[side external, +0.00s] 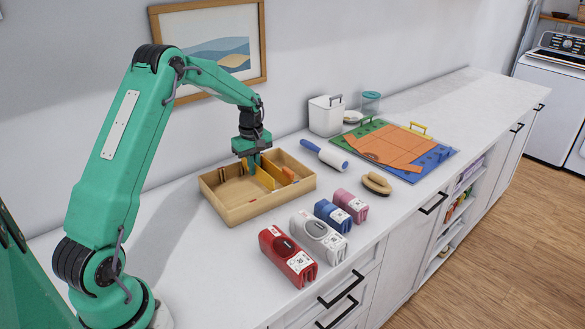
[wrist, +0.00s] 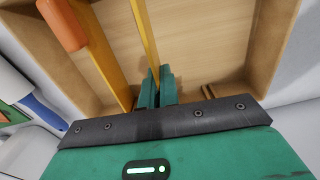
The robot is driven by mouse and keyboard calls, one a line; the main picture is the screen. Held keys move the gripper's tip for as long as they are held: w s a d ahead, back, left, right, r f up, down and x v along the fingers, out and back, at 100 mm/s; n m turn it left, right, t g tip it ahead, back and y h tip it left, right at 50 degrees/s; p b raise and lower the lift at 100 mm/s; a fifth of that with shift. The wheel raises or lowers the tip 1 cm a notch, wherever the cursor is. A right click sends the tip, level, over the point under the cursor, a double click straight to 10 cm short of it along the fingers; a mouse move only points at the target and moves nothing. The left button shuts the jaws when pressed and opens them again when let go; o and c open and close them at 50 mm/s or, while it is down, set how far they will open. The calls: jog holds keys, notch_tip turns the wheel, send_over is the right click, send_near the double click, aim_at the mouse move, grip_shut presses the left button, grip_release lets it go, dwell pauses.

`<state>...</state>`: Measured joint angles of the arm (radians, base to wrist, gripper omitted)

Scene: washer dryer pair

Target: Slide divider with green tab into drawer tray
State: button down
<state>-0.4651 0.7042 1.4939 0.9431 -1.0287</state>
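The wooden drawer tray (side external: 243,210) lies on the counter; its wall also shows in the wrist view (wrist: 275,40). My gripper (side external: 254,166) points down inside the tray. In the wrist view, its teal fingers (wrist: 157,88) are close together around the near end of a thin yellow divider (wrist: 145,32). This divider (side external: 265,179) stands on edge in the tray. Its green tab cannot be told apart from my teal fingers. A second divider (wrist: 98,50) with an orange tab (wrist: 63,24) stands beside it; the orange tab also shows in the side view (side external: 288,173).
In front of the tray stand red (side external: 287,256), white (side external: 319,236), blue (side external: 332,215) and pink (side external: 350,205) packs. A blue-handled roller (side external: 326,156), a brush (side external: 376,183) and a colored board (side external: 390,150) lie to the right. A white bin (side external: 325,116) stands behind.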

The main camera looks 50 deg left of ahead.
jog(key=shift+f, duration=1.5)
jog(key=shift+f, duration=0.15)
jog(key=c, duration=1.6)
grip_release()
jog(key=shift+r, duration=3.55)
